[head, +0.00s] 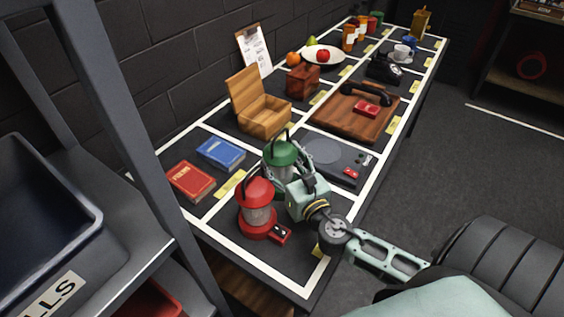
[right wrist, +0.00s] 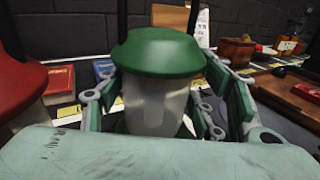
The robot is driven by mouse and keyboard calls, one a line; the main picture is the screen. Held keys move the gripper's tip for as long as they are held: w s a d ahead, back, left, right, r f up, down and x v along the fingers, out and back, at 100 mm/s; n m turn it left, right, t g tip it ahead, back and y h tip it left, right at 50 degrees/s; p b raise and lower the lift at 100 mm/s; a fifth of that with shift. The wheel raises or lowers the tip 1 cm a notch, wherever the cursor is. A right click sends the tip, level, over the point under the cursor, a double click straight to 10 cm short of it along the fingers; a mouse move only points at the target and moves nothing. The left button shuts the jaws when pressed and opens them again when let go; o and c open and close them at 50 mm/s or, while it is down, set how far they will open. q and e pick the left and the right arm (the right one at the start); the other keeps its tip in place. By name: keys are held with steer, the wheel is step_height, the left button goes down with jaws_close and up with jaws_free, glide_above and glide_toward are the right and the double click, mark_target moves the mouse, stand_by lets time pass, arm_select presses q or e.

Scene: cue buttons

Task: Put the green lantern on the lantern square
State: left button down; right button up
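The green lantern (head: 281,153), with a green cap and clear glass, stands upright behind the red lantern (head: 257,192). My right gripper (head: 288,176) reaches it from the front right, with fingers on both sides. In the right wrist view the green lantern (right wrist: 156,100) fills the middle between the gripper fingers (right wrist: 155,105). I cannot tell whether the fingers press on it. Its base is mostly hidden, so I cannot tell whether it rests on the table. The red lantern stands in the nearest taped square with a small red-buttoned box (head: 280,233) by its foot. My left gripper is not in view.
The long dark table (head: 222,218) is split by white tape. Red (head: 191,181) and blue (head: 221,154) books lie left of the lanterns. An open wooden box (head: 262,115), a grey turntable (head: 335,158) and a wooden board with a black handset (head: 366,95) stand beyond. A shelf post (head: 130,130) rises at left.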

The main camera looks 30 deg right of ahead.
steer(key=o, duration=0.4)
steer(key=shift+c, duration=0.2)
steer(key=shift+r, duration=0.1)
steer(key=s+a+b, duration=0.1)
steer(key=s+b, duration=0.2)
steer(key=s, duration=0.9)
steer(key=shift+a, duration=0.25)
